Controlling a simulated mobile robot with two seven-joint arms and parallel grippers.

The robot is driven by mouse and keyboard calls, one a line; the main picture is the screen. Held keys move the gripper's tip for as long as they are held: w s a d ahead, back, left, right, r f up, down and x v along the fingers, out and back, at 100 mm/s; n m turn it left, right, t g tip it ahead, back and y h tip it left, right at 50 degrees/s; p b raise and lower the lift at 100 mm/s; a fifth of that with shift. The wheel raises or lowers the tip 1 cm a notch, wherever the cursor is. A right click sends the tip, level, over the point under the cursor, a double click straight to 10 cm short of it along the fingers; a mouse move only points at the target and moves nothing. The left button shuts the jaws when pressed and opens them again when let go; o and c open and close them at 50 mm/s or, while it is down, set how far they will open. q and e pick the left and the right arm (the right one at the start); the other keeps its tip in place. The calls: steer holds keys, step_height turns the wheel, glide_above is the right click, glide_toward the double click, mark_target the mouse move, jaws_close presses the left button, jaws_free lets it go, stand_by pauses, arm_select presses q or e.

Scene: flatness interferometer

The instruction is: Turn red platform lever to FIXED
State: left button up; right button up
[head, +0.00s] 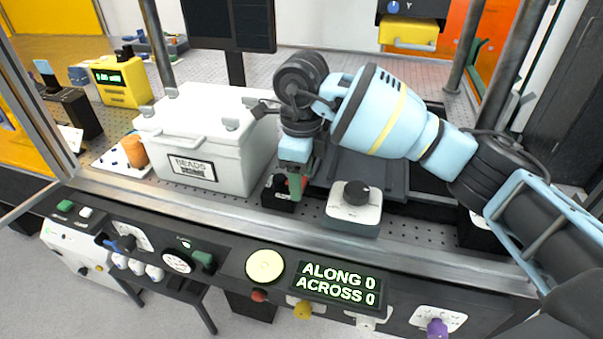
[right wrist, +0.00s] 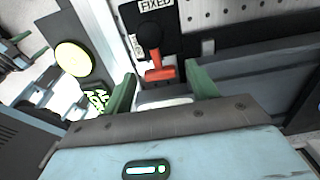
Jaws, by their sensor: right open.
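The red platform lever (right wrist: 160,71) shows in the right wrist view on a small black base (right wrist: 150,35). Its red crossbar end points away from the FIXED label (right wrist: 157,4), which is at the top of that view. My right gripper (right wrist: 162,76) is open, with one green finger on each side of the red end; I cannot tell whether either touches it. In the head view, my right gripper (head: 296,187) points down over the black base (head: 278,197) and hides most of the lever.
A white lidded box (head: 235,160) stands close to the left of the lever. A black knob on a pale block (head: 353,212) stands to the right. The front panel carries a green-lit display (head: 338,287) reading ALONG 0, ACROSS 0, and a round yellow disc (head: 264,266).

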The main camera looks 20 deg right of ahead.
steer(key=c, duration=1)
